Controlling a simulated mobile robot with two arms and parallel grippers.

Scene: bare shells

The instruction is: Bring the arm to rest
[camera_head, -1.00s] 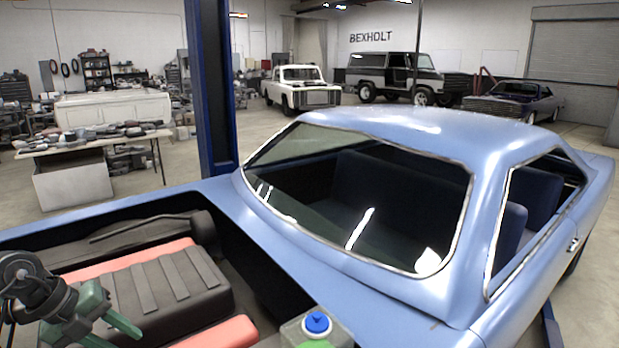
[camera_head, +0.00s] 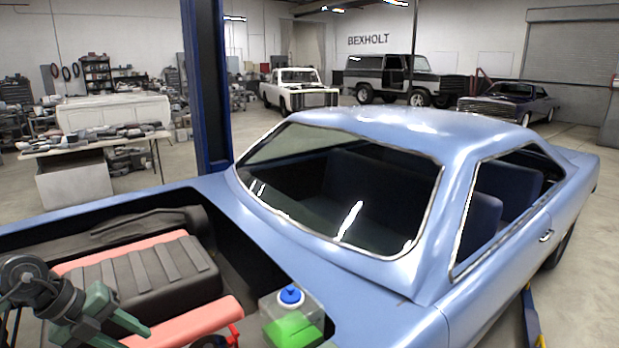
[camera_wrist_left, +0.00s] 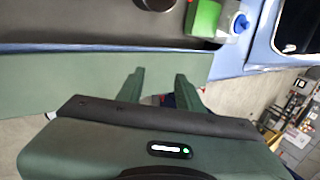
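My left arm comes in at the lower left of the head view. Its green gripper (camera_head: 122,330) is over the near left side of the open engine bay of a blue car (camera_head: 395,150). In the left wrist view the two green fingers (camera_wrist_left: 158,78) stand apart with nothing between them. The gripper is open and empty. My right arm and gripper are not in view.
The engine cover (camera_head: 145,275), with red parts beside it, lies near my left gripper. A fluid tank with a blue cap (camera_head: 290,297) stands in the bay; it also shows in the left wrist view (camera_wrist_left: 205,18). A blue post (camera_head: 207,90) rises behind the car.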

